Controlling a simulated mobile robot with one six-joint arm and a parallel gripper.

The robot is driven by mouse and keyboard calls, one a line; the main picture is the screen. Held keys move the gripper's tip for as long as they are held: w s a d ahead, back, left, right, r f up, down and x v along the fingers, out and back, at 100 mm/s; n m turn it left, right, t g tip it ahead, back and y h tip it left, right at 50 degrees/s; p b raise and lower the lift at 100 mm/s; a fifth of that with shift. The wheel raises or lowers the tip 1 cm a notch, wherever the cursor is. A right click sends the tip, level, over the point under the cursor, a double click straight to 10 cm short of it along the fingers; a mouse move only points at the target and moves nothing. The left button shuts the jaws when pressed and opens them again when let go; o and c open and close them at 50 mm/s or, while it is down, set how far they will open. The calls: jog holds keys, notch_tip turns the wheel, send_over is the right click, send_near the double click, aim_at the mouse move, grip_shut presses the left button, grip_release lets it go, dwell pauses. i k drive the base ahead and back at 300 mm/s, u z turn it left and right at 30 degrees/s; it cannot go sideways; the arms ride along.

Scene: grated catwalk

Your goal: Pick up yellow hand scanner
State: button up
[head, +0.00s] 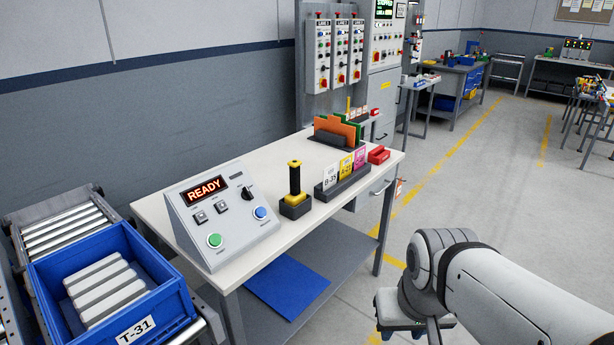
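The yellow hand scanner (294,178) stands upright on the white worktop, with a black grip and a yellow top. Its lower end sits in a small black and yellow holder (295,207). It is between the sloped control box and the card rack. My arm reaches in from the lower right, off the table's right side and well apart from the scanner. The end of my arm (402,308) points down near the bottom edge.
The grey control box (222,218) reading READY stands left of the scanner. A rack of cards (342,182), a red box (378,155) and an orange and green file holder (338,132) stand to the right and behind. A blue bin (170,281) is at lower left. Floor right of the table (258,165) is clear.

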aim_at(297, 196)
jog(key=u, duration=0.35)
jog(key=k, duration=1)
jog(key=u, duration=0.05)
jog(key=i, duration=2.15)
jog(key=z, duration=0.5)
